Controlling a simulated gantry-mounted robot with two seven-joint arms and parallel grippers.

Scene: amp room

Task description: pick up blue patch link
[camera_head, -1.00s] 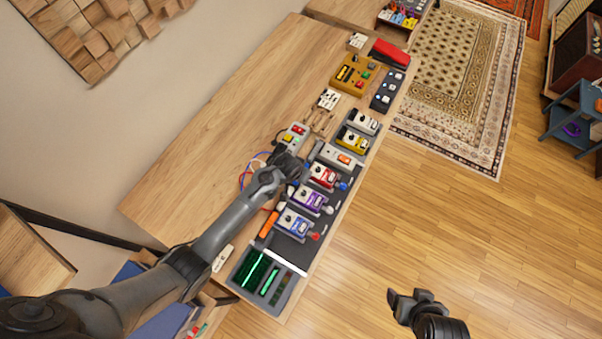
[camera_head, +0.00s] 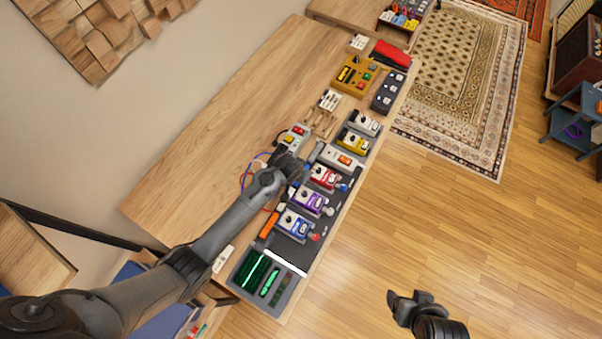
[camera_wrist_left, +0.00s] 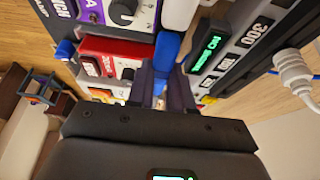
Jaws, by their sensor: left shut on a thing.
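My left gripper (camera_head: 291,168) is low over the row of pedals on the bench, at the left side of the red pedal (camera_head: 324,176). In the left wrist view its fingers (camera_wrist_left: 160,88) are shut on a blue piece, the blue patch link (camera_wrist_left: 167,48), which sits between the red pedal and a grey unit with a green display. The arm and gripper hide this link in the head view. My right gripper (camera_head: 409,298) hangs over the floor, away from the bench, with its fingers apart and empty.
Purple (camera_head: 311,201) and blue (camera_head: 295,223) pedals stand nearer, a yellow pedal (camera_head: 354,141) farther along. A blue plug (camera_head: 342,187) sticks out right of the red pedal. Orange and blue cables (camera_head: 247,174) lie left of the gripper. The bench's left part (camera_head: 190,165) is clear.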

